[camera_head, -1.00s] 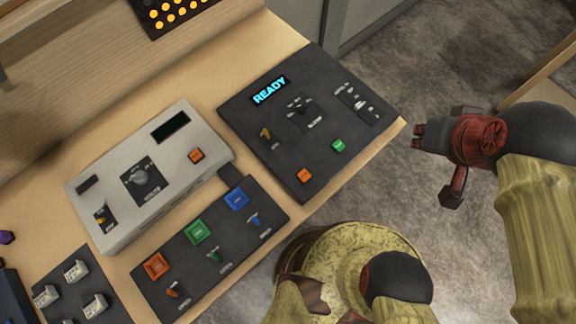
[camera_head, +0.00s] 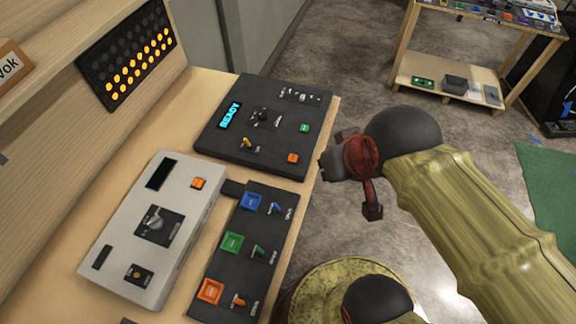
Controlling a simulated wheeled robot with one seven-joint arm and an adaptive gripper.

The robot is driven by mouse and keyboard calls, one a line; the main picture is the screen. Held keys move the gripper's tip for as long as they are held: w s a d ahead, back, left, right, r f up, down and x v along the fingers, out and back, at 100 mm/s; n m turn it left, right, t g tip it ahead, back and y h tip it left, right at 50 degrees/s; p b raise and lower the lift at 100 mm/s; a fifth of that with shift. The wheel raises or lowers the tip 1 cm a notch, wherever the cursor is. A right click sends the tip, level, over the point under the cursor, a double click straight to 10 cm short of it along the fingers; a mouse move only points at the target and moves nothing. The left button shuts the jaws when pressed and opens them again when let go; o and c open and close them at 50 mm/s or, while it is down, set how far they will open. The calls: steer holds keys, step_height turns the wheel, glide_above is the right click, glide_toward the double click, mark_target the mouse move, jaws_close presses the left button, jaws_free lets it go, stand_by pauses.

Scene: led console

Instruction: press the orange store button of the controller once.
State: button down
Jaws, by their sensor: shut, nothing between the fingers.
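The black controller (camera_head: 218,152) with a lit blue READY display (camera_head: 230,115) lies on the wooden desk. It carries an orange button (camera_head: 293,158) near its front edge and a green button (camera_head: 304,128) farther along. The grey box (camera_head: 130,215) beside it also has an orange button (camera_head: 198,183). Labels are too small to read, so I cannot tell which orange button is marked store. My gripper (camera_head: 325,168) is shut and empty, just right of the black controller's front edge in the picture. Its height above the desk is hard to judge.
A panel of yellow lights (camera_head: 128,55) stands at the back. Open floor (camera_head: 330,235) lies right of the desk; a second table (camera_head: 450,70) stands beyond.

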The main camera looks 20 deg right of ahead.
steer(key=w+a+f+m+g+y+p, duration=0.2)
steer(key=w+m+y+p, duration=0.15)
steer(key=w+m, duration=0.35)
steer(key=w+a+f+m+g+y+p, duration=0.15)
steer(key=w+m+p, duration=0.35)
steer(key=m, duration=0.5)
steer(key=w+d+f+m+t+y+p, duration=0.2)
steer(key=w+f+m, duration=0.7)
steer(key=m, duration=0.7)
steer(key=shift+w+d+f+y+p, duration=0.35)
steer(key=shift+w+d+y+p, duration=0.15)
steer(key=shift+w+d+p, duration=0.5)
steer(key=shift+s+d+f+t, duration=0.1)
steer(key=shift+t, duration=0.15)
